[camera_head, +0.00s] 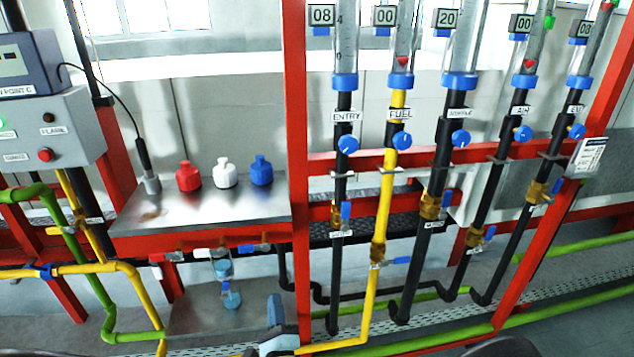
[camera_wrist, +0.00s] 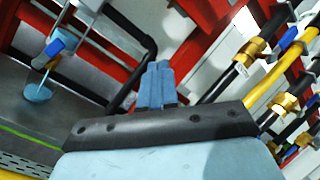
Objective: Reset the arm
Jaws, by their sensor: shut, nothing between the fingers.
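My gripper (camera_wrist: 158,68) shows in the wrist view at the middle, past a dark bar and a pale blue housing. Its two blue-grey fingers are together, with nothing between them. In the head view, the blue-grey end of my arm, with my gripper (camera_head: 274,308), shows at the bottom, left of centre. It is in front of the lower metal shelf and left of the yellow pipe's foot. The rest of the arm is mostly out of the picture.
A red frame (camera_head: 296,120) carries several vertical pipes with blue knobs and brass valves. A metal shelf (camera_head: 220,205) holds a red bottle (camera_head: 188,177), a white bottle (camera_head: 224,174) and a blue bottle (camera_head: 261,171). A control box (camera_head: 50,130) stands at left. Green pipes (camera_head: 570,305) run low at right.

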